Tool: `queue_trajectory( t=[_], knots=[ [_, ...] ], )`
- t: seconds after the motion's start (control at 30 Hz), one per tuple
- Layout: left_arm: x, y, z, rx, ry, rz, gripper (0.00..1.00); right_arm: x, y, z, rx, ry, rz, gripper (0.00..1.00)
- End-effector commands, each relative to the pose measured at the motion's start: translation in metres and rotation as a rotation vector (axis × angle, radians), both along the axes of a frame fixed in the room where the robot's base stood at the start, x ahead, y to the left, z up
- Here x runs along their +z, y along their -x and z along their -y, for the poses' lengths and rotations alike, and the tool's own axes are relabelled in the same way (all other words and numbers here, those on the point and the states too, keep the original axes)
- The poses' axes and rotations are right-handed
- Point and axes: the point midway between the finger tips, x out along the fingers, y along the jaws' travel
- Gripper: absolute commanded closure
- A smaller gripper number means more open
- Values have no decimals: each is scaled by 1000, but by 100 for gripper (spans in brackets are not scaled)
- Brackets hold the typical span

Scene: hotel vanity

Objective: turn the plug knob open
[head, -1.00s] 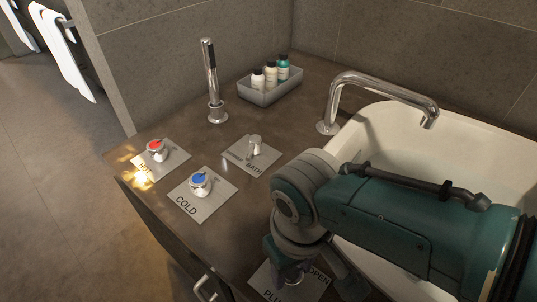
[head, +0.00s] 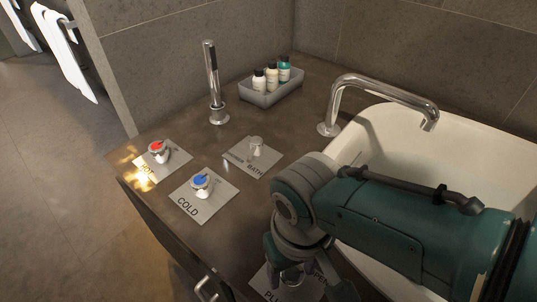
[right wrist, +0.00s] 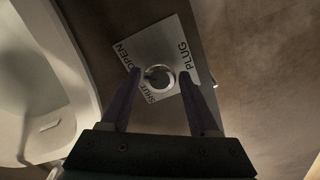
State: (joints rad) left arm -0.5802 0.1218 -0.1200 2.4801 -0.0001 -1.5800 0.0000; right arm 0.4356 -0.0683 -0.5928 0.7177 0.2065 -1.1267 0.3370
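The plug knob (right wrist: 160,79) is a round metal knob on a light square plate (right wrist: 178,39) marked PLUG, OPEN and SHUT. In the head view the knob (head: 292,276) shows partly beneath my right gripper, near the counter's front edge. My right gripper (right wrist: 160,76) points at the plate in the right wrist view. Its dark fingers are apart, one on each side of the knob, with a gap showing on both sides. I cannot tell how far the tips are above the plate. My left gripper is not in view.
The hot knob (head: 158,150), cold knob (head: 200,184) and bath knob (head: 256,146) sit on plates to the left. The white basin (head: 460,150) and its tap (head: 385,90) lie behind my right arm. A tray of bottles (head: 270,92) stands at the back.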

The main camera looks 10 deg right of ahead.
Motion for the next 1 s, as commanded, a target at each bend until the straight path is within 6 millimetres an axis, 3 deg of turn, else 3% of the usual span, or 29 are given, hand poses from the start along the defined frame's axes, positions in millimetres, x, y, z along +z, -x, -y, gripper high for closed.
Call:
queue_trajectory(
  t=[0.13,0.43,0.8,1.0],
  knots=[
    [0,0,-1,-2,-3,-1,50,0,0,0,1,1,0,21],
    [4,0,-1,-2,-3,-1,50,5,0,0,2,1,-1,21],
    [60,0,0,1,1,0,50,76,0,0,1,0,1,21],
    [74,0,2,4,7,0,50,97,1,0,1,1,-1,21]
  ],
)
